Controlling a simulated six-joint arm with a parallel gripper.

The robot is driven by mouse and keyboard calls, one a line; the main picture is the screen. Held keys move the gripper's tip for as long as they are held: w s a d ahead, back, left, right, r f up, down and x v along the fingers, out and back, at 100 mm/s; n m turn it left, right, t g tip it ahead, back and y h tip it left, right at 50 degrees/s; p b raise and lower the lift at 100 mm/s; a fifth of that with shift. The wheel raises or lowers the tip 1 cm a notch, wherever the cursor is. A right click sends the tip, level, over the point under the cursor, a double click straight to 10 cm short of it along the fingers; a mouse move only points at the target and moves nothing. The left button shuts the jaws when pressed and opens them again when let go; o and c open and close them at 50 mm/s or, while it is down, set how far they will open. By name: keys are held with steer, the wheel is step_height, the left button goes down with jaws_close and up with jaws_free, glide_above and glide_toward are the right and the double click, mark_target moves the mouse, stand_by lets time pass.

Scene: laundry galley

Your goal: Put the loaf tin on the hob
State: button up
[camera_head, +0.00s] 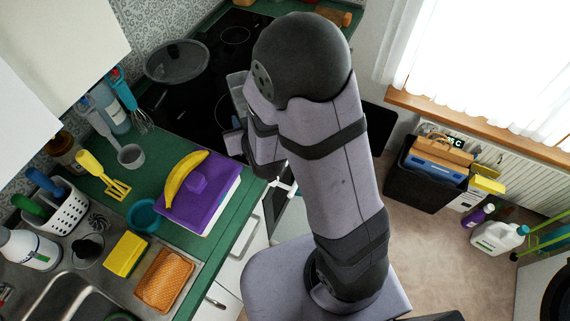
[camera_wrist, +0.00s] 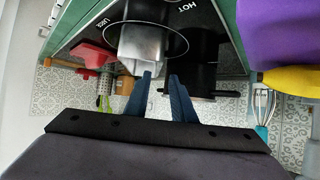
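The loaf tin (camera_wrist: 142,42) is a grey metal box over the black hob (camera_wrist: 190,18) in the wrist view. It looks set down on the glass, though contact is not clear. In the head view a grey corner of it (camera_head: 237,84) shows left of my arm, which hides the rest. My gripper (camera_wrist: 160,78) has its two blue fingers apart, with a gap between the tips. The tips are at the tin's near end; the left one overlaps its edge in the picture. I see nothing clamped between them. The hob also shows in the head view (camera_head: 205,80).
A lidded pan (camera_head: 177,62) stands on the hob's left. A banana (camera_head: 185,178) and purple book (camera_head: 210,190) lie on the green counter (camera_head: 150,180). A whisk (camera_head: 140,122) and utensils stand by the wall. In the wrist view a red object (camera_wrist: 92,55) is left of the tin.

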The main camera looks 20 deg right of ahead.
steer(key=s+g, duration=0.2)
steer(key=s, duration=0.1)
steer(key=s+d+f+g, duration=0.1)
steer(key=s+g, duration=0.1)
steer(key=s, duration=0.1)
steer(key=s+d+f+g, duration=0.1)
steer(key=s+g, duration=0.1)
steer(key=s, duration=0.1)
steer(key=shift+s+d+f, duration=0.1)
steer(key=shift+s+d, duration=0.1)
steer(key=shift+s, duration=0.1)
steer(key=s+d+r+g, duration=0.1)
steer(key=s+d+g, duration=0.1)
steer(key=s, duration=0.4)
steer(key=s+d+r+g, duration=0.1)
steer(key=s+d+g, duration=0.1)
steer(key=s+g, duration=0.2)
steer(key=s, duration=0.3)
steer(key=shift+s+r, duration=0.15)
steer(key=shift+r, duration=0.1)
